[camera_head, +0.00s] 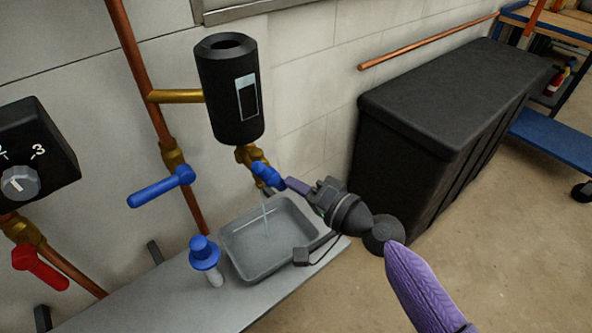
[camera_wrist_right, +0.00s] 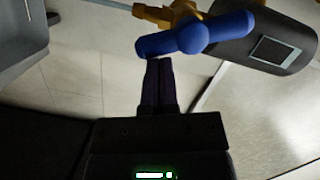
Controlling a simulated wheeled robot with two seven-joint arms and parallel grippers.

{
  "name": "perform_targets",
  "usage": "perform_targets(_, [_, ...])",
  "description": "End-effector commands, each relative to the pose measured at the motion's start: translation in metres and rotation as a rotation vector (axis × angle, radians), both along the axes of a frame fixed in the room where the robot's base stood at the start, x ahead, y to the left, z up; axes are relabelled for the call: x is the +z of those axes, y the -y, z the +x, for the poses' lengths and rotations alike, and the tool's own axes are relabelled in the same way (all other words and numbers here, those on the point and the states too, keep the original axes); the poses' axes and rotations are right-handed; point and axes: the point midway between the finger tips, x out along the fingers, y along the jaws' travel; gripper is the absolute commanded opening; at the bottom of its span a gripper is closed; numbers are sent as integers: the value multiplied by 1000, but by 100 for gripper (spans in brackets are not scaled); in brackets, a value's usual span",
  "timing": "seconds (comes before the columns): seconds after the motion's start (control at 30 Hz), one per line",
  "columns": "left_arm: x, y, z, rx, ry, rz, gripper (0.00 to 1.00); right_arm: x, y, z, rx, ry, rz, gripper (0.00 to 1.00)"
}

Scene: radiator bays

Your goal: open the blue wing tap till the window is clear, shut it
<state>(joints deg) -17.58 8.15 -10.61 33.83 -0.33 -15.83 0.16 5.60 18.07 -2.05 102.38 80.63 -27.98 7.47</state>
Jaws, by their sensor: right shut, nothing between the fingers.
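The blue wing tap (camera_head: 268,174) sits on a brass fitting under a black cylinder (camera_head: 228,110). A thin clear stream (camera_head: 266,215) falls from below the tap into a grey tray (camera_head: 233,262). My left gripper is out of view.
A blue lever (camera_head: 160,187) on the copper pipe, a red lever (camera_head: 40,268) and a numbered dial box (camera_head: 35,155) are on the left. A blue-capped item (camera_head: 204,252) stands beside the tray. A large black bin (camera_head: 440,110) stands right; floor in front is clear.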

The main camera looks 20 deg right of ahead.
Motion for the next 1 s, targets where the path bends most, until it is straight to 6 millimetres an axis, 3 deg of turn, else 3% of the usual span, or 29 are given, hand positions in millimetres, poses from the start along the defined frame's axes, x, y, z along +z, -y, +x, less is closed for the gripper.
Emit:
perform_targets(0.5, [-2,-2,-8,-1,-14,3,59,-2,-1,0,0,-22,61,0])
perform_targets(1.0, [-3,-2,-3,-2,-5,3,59,-2,-1,0,0,-22,61,0])
